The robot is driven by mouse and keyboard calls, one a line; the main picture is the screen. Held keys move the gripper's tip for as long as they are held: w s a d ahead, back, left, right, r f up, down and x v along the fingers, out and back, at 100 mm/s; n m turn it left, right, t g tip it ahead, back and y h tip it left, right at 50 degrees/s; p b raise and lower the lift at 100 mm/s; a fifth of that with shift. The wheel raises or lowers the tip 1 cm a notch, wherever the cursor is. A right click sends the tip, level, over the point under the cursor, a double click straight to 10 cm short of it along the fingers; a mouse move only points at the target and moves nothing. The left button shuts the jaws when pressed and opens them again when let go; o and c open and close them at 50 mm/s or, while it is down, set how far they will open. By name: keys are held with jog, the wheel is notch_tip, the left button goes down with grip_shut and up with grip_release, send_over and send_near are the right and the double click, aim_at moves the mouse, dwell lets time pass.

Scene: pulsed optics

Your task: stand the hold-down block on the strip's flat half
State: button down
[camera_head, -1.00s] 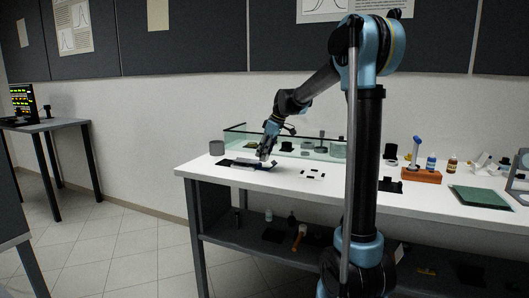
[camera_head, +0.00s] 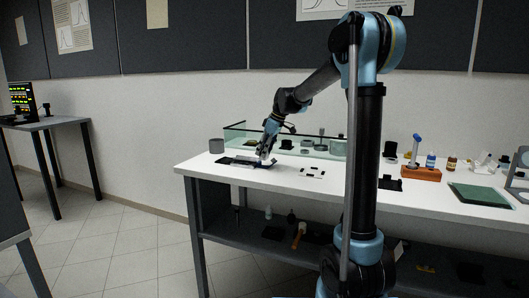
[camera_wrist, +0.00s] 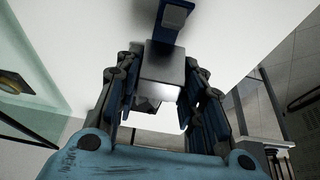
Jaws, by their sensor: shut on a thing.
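My gripper (camera_wrist: 160,72) is shut on a grey block (camera_wrist: 162,62), which sits between its fingertips in the wrist view. A dark blue strip (camera_wrist: 158,42) runs away from behind the block, with a small grey square piece (camera_wrist: 176,16) on its far part. In the head view my gripper (camera_head: 263,156) is low over the left part of the white table, at the right end of a dark strip-like piece (camera_head: 236,161). The held block is too small to make out there. Whether its underside touches the strip is hidden.
A grey cylinder (camera_head: 216,146) stands at the table's left end. Small black-and-white pieces (camera_head: 313,172) lie to the right.

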jog(key=shift+f, duration=1.3)
jog(key=shift+f, duration=0.35)
jog(key=c, duration=1)
grip_release()
jog(key=shift+o, duration=0.2)
jog(key=v, duration=1.2)
jog(key=shift+w, duration=0.1)
